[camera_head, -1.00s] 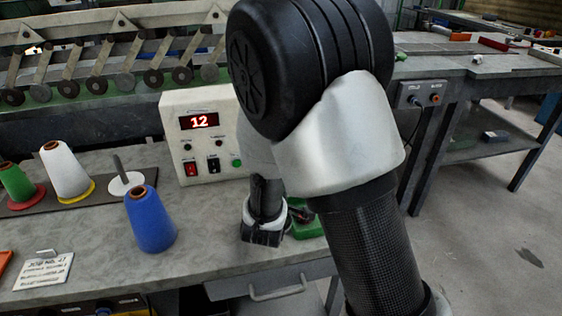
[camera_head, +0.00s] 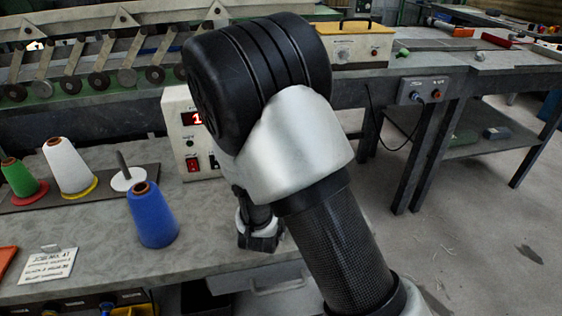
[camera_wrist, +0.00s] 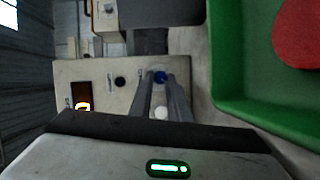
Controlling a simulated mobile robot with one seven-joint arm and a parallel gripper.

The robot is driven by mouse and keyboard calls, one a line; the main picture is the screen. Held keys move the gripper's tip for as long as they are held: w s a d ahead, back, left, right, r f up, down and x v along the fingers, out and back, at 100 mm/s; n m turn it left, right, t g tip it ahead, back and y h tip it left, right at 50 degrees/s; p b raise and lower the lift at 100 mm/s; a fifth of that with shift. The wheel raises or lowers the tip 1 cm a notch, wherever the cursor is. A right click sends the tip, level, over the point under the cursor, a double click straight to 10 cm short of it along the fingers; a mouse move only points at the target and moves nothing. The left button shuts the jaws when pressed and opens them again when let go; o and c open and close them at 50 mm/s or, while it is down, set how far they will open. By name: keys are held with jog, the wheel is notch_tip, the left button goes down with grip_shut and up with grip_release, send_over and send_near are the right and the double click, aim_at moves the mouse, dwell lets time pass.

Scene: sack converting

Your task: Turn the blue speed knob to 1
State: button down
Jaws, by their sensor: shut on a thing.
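The blue speed knob (camera_wrist: 160,76) shows in the wrist view on a pale panel (camera_wrist: 100,72). Beside it are a black knob (camera_wrist: 120,82) and a lit display (camera_wrist: 82,104) whose digits I cannot read fully. My gripper (camera_wrist: 161,83) has its two fingers close on either side of the blue knob, shut on it. A white round part (camera_wrist: 161,112) shows between the fingers. The knob's number marks are too small to read. In the head view my arm hides the knob and fingertips, and covers part of a control box (camera_head: 177,105) with a red display.
A green tray (camera_wrist: 228,95) with a red item (camera_wrist: 300,35) lies right of the fingers in the wrist view. In the head view, a blue cone (camera_head: 153,222) stands on the table, with a white cone (camera_head: 70,165) and a green one (camera_head: 18,178) behind, left.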

jog(key=c, duration=1.7)
grip_release()
jog(key=shift+o, duration=0.2)
jog(key=p+v, duration=0.2)
jog(key=v, duration=1)
jog(key=shift+a, duration=0.1)
jog(key=p+v, duration=0.4)
jog(key=p, duration=0.1)
jog(key=shift+r+p, duration=0.15)
jog(key=shift+p, duration=0.2)
jog(key=shift+s, duration=0.7)
